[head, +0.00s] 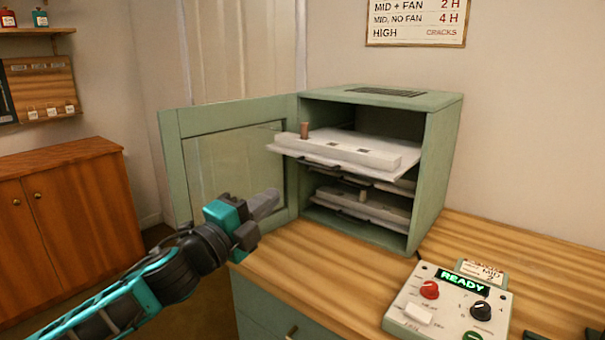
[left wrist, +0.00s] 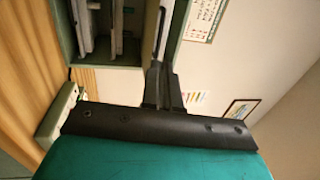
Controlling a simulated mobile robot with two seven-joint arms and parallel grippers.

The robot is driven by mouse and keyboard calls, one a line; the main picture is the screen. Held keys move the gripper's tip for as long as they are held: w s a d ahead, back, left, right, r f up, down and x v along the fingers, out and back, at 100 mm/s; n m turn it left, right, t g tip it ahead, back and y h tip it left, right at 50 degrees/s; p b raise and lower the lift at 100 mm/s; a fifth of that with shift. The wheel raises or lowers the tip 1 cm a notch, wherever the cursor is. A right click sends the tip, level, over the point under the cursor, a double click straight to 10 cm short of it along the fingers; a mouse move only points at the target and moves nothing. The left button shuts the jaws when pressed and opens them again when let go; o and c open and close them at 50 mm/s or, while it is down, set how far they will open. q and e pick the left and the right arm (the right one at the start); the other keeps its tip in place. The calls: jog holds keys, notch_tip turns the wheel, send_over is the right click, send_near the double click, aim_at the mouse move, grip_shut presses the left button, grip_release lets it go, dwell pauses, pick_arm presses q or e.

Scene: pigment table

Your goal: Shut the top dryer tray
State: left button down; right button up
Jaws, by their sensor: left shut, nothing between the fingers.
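The green dryer (head: 436,170) stands on the wooden counter with its glazed door (head: 170,150) swung open to the left. Its top tray (head: 345,150) is slid out past the front opening, with a small brown peg (head: 305,130) upright near its left end. Lower trays (head: 365,205) sit inside the dryer. My left gripper (head: 272,197) is shut and empty, in front of the open door, below and left of the top tray and apart from it. In the left wrist view, my shut fingers (left wrist: 163,90) point toward the dryer (left wrist: 120,52). My right gripper is not in view.
A control box (head: 440,305) with a lit READY display and knobs stands on the counter (head: 320,275) at front right. The counter before the dryer is clear. A wooden cabinet (head: 65,220) stands at left. A drying-times sign (head: 416,20) hangs above.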

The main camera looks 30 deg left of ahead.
aim_at(312, 166)
pick_arm(q)
jog(key=p+x, duration=0.1)
jog(key=x, duration=0.9)
jog(key=shift+w, duration=0.35)
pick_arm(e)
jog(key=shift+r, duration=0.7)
